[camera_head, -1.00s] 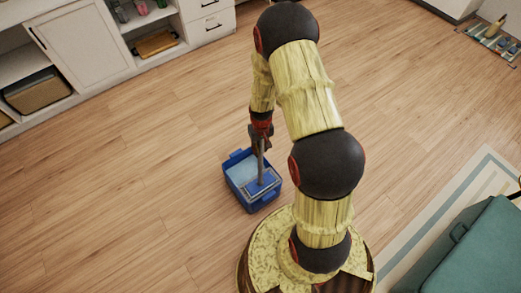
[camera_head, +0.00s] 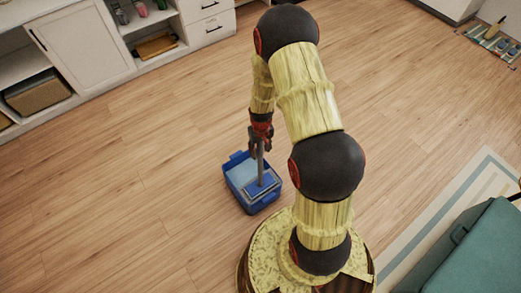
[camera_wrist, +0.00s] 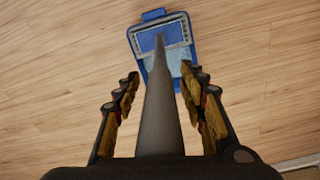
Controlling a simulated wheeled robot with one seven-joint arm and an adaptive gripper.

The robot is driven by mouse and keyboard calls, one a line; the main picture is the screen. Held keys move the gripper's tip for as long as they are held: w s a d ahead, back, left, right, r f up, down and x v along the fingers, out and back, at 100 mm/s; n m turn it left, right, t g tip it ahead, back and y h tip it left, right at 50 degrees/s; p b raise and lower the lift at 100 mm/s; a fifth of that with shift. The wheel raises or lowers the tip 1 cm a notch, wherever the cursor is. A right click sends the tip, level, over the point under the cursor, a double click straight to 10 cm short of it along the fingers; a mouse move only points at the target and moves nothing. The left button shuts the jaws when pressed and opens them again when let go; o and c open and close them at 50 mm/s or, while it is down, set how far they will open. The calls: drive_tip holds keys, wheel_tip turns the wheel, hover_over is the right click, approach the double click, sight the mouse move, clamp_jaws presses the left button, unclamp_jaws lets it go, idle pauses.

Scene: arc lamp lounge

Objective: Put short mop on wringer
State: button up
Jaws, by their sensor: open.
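The short mop shows as a grey handle (camera_head: 261,165) standing nearly upright, its lower end at the wringer (camera_head: 262,186) on the near side of a blue bucket (camera_head: 233,192). In the wrist view the handle (camera_wrist: 160,105) runs between the two fingers down to the wringer (camera_wrist: 160,40). The mop's head cannot be made out clearly. My gripper (camera_head: 260,145) is around the upper handle. In the wrist view my gripper (camera_wrist: 160,95) is open, with a gap between the handle and each finger.
The bucket stands on the wooden floor just in front of my base. White cabinets (camera_head: 85,50) line the back left. A teal seat (camera_head: 480,250) and a pale rug (camera_head: 440,215) are at the right. The floor left of the bucket is clear.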

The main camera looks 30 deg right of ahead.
wheel_tip(320, 180, up, 12)
drive_tip(key=p, duration=0.4)
drive_tip(key=shift+r, duration=0.2)
drive_tip(key=s+a+r+n+t, duration=0.1)
drive_tip(key=a+r, duration=0.2)
drive_tip(key=r, duration=0.8)
drive_tip(key=s+a+r+t, duration=0.1)
drive_tip(key=a+r, duration=0.3)
drive_tip(key=r, duration=0.7)
drive_tip(key=s+a+r+t, duration=0.1)
drive_tip(key=s+a+r, duration=0.2)
drive_tip(key=s+r, duration=0.5)
drive_tip(key=s+a+r+n+t, duration=0.1)
drive_tip(key=s+a+r+t, duration=0.1)
drive_tip(key=s+a+r, duration=0.2)
drive_tip(key=s+r, duration=0.3)
drive_tip(key=shift+s+r, duration=0.35)
drive_tip(key=shift+a, duration=0.1)
